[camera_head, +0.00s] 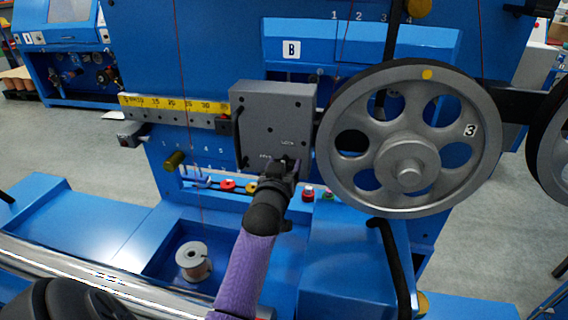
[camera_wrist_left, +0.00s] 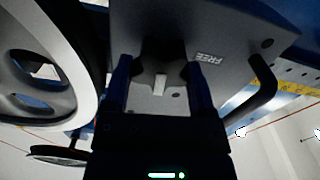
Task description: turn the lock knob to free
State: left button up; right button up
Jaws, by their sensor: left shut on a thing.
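The grey carriage box (camera_head: 262,110) sits on the rail, with LOCK and FREE lettering on its lower face. My left gripper (camera_head: 286,168) reaches up from below to the box's lower right part and hides most of the knob. In the left wrist view, the dark lock knob (camera_wrist_left: 172,75) with a pale pointer bar lies between the two fingers of my left gripper (camera_wrist_left: 160,85), which is shut on it. The FREE label (camera_wrist_left: 212,58) shows beside the knob. The LOCK label (camera_head: 287,143) is just above the gripper in the head view. My right gripper is not in view.
A large grey spoked wheel (camera_head: 330,160) marked 3 stands close right of the box. A yellow scale (camera_head: 165,105) runs left along the rail. Coloured buttons (camera_head: 228,185) and a wire spool (camera_head: 193,262) are below. A black handle (camera_wrist_left: 263,85) curves from the box.

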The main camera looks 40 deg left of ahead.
pick_arm(q)
jog(key=n+p, duration=0.2)
jog(key=n, duration=0.1)
jog(key=shift+a+r+n, duration=0.1)
jog(key=shift+n, duration=0.2)
jog(key=n+p, duration=0.2)
jog(key=n, duration=0.2)
jog(key=shift+s+a, duration=0.1)
jog(key=shift+s, duration=0.05)
jog(key=n, duration=0.4)
jog(key=shift+f+n+p, duration=0.35)
jog(key=shift+n+p, duration=0.05)
jog(key=shift+a+f+n, duration=0.1)
jog(key=shift+f+n, duration=0.05)
jog(key=shift+n, duration=2.15)
